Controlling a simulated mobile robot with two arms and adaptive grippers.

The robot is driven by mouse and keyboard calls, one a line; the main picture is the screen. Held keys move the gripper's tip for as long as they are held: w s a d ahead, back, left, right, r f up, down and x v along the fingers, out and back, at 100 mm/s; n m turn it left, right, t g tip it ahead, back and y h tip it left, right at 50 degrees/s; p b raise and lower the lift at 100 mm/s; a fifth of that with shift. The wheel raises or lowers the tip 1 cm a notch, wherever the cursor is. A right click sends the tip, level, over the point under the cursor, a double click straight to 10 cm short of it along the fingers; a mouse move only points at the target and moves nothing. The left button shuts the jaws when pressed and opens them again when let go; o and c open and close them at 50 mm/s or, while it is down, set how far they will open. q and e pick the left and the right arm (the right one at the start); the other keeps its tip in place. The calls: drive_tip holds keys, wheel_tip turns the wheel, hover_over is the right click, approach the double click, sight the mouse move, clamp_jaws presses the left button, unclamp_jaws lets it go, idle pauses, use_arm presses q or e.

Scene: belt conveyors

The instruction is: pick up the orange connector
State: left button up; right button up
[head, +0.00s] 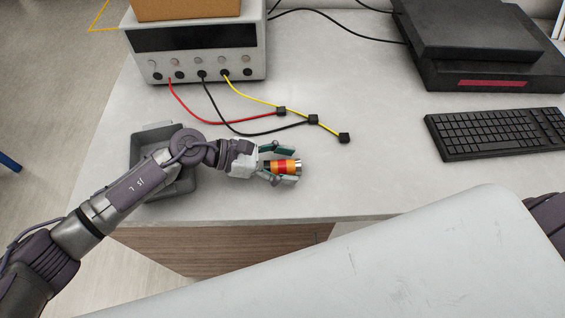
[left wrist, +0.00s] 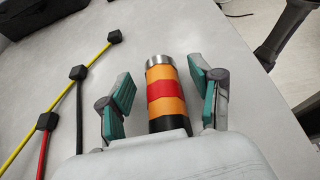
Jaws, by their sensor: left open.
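The orange connector (head: 283,166) is a short cylinder with orange and red bands and a metal end. It lies on the light grey table between the fingers of my left gripper (head: 282,165). In the left wrist view the connector (left wrist: 165,92) lies between the two teal-padded fingers of the gripper (left wrist: 165,97), with a gap on each side. The gripper is open, and its palm hides the near end of the connector. My right gripper is not in view.
A keyboard (head: 495,133) lies at right. The table between is clear.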

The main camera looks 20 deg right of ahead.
sight(286, 164)
use_arm(q)
clamp_jaws()
drive_tip(key=shift+r, duration=0.15)
drive_tip(key=shift+r+b, duration=0.35)
drive_tip(key=shift+r, duration=0.2)
wheel_tip(286, 164, up, 3)
drive_tip(key=shift+s+f+b, duration=0.1)
drive_tip(key=shift+b, duration=0.55)
drive_tip(key=s+d+r+b, duration=0.1)
drive_tip(key=s+d+r, duration=0.5)
drive_tip(key=s, duration=0.3)
drive_tip(key=shift+s+d+r+b, duration=0.15)
drive_tip(key=shift+s+r+b, duration=0.2)
drive_tip(key=shift+r, duration=0.1)
